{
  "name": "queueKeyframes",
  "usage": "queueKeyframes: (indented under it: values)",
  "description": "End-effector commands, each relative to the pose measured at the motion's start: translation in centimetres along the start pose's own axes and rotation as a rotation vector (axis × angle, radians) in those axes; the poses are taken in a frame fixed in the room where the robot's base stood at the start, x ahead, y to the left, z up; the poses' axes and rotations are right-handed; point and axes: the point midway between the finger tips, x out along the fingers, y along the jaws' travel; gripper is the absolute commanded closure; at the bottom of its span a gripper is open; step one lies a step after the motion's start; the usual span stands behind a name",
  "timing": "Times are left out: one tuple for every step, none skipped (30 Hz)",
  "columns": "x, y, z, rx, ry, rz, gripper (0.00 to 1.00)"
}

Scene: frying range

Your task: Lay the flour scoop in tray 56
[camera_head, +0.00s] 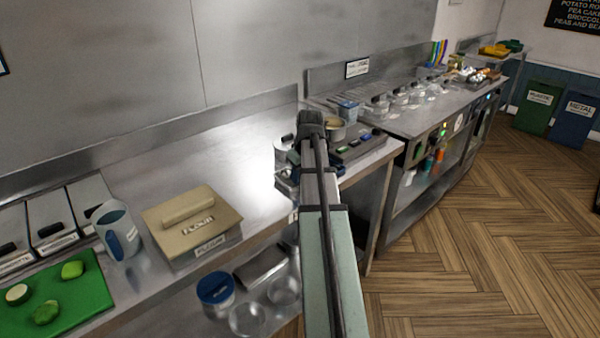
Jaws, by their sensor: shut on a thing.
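My arm rises from the bottom middle of the picture to a dark joint over the counter. My gripper does not show; its end of the arm seems hidden behind the nearer links. I cannot make out the flour scoop. I cannot pick out tray 56, as no label with that number is readable. A tan flour bin (192,222), lid on and marked FLOUR, stands on the steel counter left of my arm.
A measuring jug (117,232) and a green board (52,300) with green vegetables lie left of the bin. Bare counter (215,165) lies behind the bin.

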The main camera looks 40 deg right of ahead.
Motion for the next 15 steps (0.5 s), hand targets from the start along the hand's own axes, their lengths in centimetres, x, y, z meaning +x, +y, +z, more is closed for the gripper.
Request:
queueKeyframes:
  values:
    - [0.00,0.01,-0.01,0.000,0.000,0.000,1.00]
    - [-0.01,0.00,-0.01,0.000,0.000,0.000,1.00]
    - [-0.01,0.00,-0.01,0.000,0.000,0.000,1.00]
    - [-0.02,0.00,-0.01,0.000,0.000,0.000,1.00]
    - [-0.02,0.00,-0.01,0.000,0.000,0.000,1.00]
    - [-0.02,0.00,-0.01,0.000,0.000,0.000,0.72]
    - [-0.02,0.00,-0.01,0.000,0.000,0.000,0.69]
    - [-0.02,0.00,-0.01,0.000,0.000,0.000,0.66]
    - [-0.02,0.00,-0.01,0.000,0.000,0.000,0.62]
    - [-0.03,0.00,-0.01,0.000,0.000,0.000,0.59]
    - [-0.03,0.00,-0.01,0.000,0.000,0.000,0.56]
    - [-0.03,0.00,-0.01,0.000,0.000,0.000,0.52]
    - [-0.03,0.00,-0.01,0.000,0.000,0.000,0.50]
    - [-0.03,0.00,-0.01,0.000,0.000,0.000,0.47]
    - [-0.03,0.00,-0.01,0.000,0.000,0.000,0.46]
